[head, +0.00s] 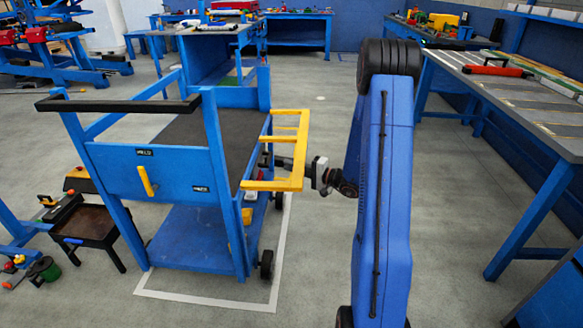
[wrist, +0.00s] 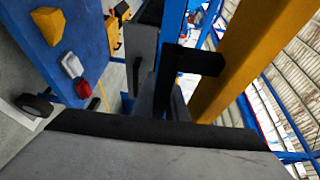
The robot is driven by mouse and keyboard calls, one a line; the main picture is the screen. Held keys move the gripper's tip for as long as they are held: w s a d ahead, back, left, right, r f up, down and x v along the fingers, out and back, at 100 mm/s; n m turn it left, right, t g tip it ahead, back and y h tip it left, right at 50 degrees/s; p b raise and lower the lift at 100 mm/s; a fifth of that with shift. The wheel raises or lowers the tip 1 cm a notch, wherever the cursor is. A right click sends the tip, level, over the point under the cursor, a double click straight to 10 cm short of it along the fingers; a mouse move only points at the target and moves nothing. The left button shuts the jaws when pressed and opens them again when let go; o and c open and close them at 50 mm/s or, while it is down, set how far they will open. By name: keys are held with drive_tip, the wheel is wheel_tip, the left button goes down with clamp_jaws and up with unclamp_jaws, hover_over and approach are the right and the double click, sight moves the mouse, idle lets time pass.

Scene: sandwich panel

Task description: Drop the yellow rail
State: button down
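The yellow rail (head: 303,150) is a barred frame at the right side of the blue cart (head: 180,172), sticking out beside its dark deck (head: 205,125). My gripper (head: 268,161) reaches in from the right at the rail, with its dark fingers between the rail and the cart's side. In the wrist view a yellow bar (wrist: 255,50) crosses the right side, close to a black finger part (wrist: 190,62) of my gripper. I cannot tell whether they touch, or how far apart the fingers are.
The cart has a lower blue shelf (head: 190,240), a black push handle (head: 118,104) and a yellow lever (head: 146,181). A small dark table (head: 88,222) stands at its left. A workbench (head: 520,95) is at the right.

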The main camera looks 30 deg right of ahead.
drive_tip(key=shift+s+d+r, duration=0.1)
drive_tip(key=shift+d+r, duration=0.1)
drive_tip(key=shift+r, duration=1.35)
drive_tip(key=c, duration=1.8)
unclamp_jaws()
drive_tip(key=shift+o, duration=0.2)
drive_tip(key=v, duration=1.7)
drive_tip(key=shift+d, duration=0.2)
drive_tip(key=shift+s, duration=0.1)
